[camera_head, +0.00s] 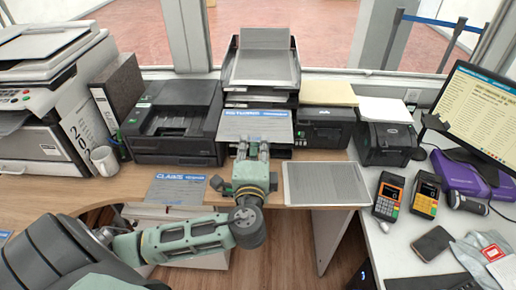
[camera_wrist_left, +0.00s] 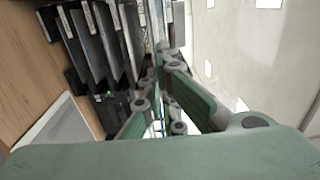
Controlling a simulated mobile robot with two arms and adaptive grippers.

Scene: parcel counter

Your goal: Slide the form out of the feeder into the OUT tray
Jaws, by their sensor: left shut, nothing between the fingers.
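A pale grey form with a blue heading (camera_head: 255,126) sticks out at the front of the black tray stack (camera_head: 262,82) at the back centre; I cannot tell whether this stack is the feeder. My left gripper (camera_head: 252,148) is shut and empty at the form's front edge; contact is unclear. Its fingers also show in the left wrist view (camera_wrist_left: 163,98). A shallow, light-framed grey tray (camera_head: 325,184) lies on the counter to the right of the gripper. I can read no OUT label on it. My right gripper is not in view.
A second blue-headed form (camera_head: 176,189) lies on the counter at left. Black printers (camera_head: 175,122) and (camera_head: 388,142) flank the stack. A white mug (camera_head: 104,160) stands at left. Card terminals (camera_head: 388,196), a phone (camera_head: 432,243) and a monitor (camera_head: 478,115) fill the right counter.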

